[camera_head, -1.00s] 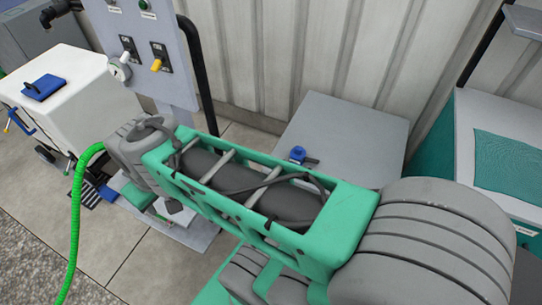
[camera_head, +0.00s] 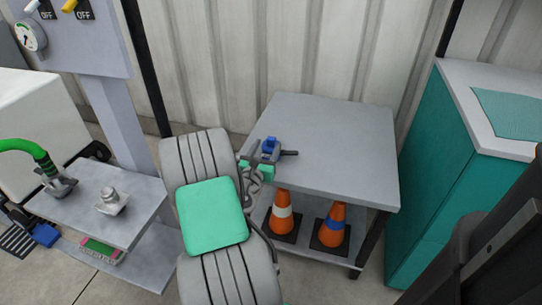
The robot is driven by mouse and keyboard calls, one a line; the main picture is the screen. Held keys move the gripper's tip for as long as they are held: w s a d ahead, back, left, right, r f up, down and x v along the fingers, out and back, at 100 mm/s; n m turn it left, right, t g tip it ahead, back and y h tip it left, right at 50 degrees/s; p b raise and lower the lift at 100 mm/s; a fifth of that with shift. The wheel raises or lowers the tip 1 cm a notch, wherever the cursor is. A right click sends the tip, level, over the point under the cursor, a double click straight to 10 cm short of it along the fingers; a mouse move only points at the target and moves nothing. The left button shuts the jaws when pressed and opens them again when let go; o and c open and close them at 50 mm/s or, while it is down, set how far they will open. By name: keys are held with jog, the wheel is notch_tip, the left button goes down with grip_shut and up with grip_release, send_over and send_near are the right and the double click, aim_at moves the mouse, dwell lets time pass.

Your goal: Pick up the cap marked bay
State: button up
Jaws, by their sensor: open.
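A small blue cap (camera_head: 269,146) with a dark tab or lever sticking out to the right rests on the grey table (camera_head: 335,135), near its left edge. No marking on it is readable at this size. My gripper (camera_head: 256,167) is at the table's left edge, close in front of the cap. Its green-tipped jaws are open, and part of the gripper overlaps the cap's near side. I cannot tell whether the jaws touch the cap or surround it.
Two orange cones (camera_head: 283,213) (camera_head: 331,226) stand on the table's lower shelf. A teal cabinet (camera_head: 430,185) is at the right. At the left, a smaller grey stand (camera_head: 85,215) holds a metal fitting (camera_head: 110,201) and a green hose's coupling (camera_head: 60,184). The tabletop's right side is clear.

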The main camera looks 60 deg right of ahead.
aim_at(270, 141)
jog(key=d, duration=0.3)
jog(key=d+b, duration=0.1)
jog(key=d, duration=0.1)
jog(key=shift+w, duration=0.35)
jog(key=shift+c, duration=0.4)
grip_shut()
dwell(0.5)
